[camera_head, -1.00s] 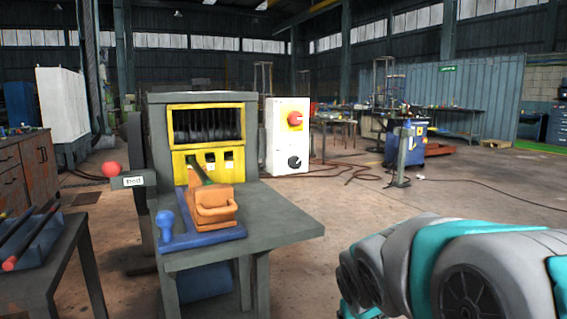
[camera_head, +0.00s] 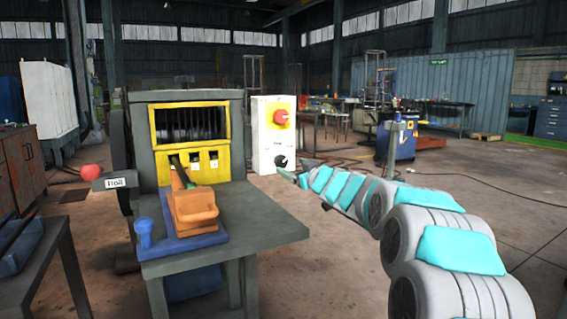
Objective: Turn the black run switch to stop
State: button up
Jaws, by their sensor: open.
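The black run switch (camera_head: 280,161) is a round knob low on the front of a white control box (camera_head: 262,143). A larger red knob on a yellow plate (camera_head: 280,117) sits above it on the same box. My arm reaches in from the lower right, and my gripper (camera_head: 286,174) is at its far end, just below and right of the black switch in the picture. The gripper is open, small and seen from behind. I cannot tell how far it is from the switch or whether it touches it. The knob's pointer direction is too small to read.
Left of the box stands a grey machine with a yellow guard (camera_head: 190,128) and a grey table (camera_head: 262,232) jutting forward. An orange vise-like block (camera_head: 194,210) sits on it. A red-knobbed lever (camera_head: 91,172) is at left. The floor right of the box is mostly open.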

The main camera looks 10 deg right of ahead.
aim_at(282, 162)
jog(key=shift+p+x, duration=0.5)
jog(key=shift+x, duration=2.8)
grip_shut()
jog(key=shift+f+n, duration=0.1)
jog(key=shift+n, duration=0.3)
jog(key=n, duration=0.3)
jog(key=shift+n, duration=0.4)
jog(key=n, duration=0.5)
jog(key=shift+a+b, duration=0.1)
jog(key=shift+b, duration=0.25)
